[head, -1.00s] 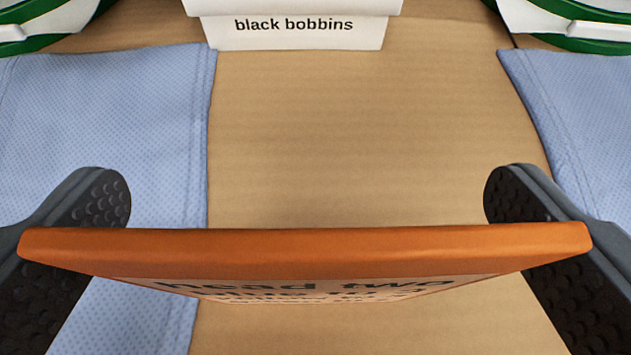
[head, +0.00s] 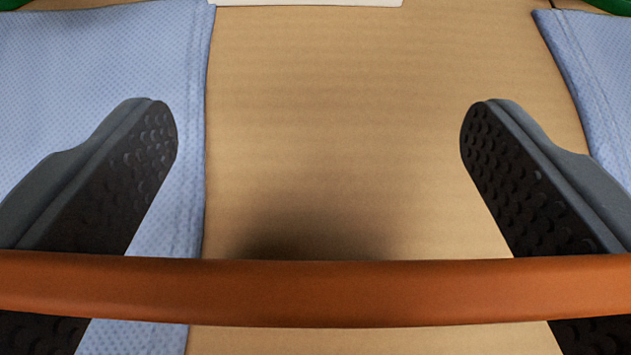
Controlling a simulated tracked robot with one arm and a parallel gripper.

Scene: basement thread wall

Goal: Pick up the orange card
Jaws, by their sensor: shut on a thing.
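The orange card (head: 316,292) spans the whole lower part of the head view. My gripper (head: 318,115) has one dark, studded finger on each side of the view. The contact points themselves are hard to see.
A tan wooden surface (head: 330,130) lies below, with a dark shadow just past the card. Blue dotted cloths lie at left (head: 90,70) and right (head: 600,80). A white edge (head: 310,2) and bits of green show at the top.

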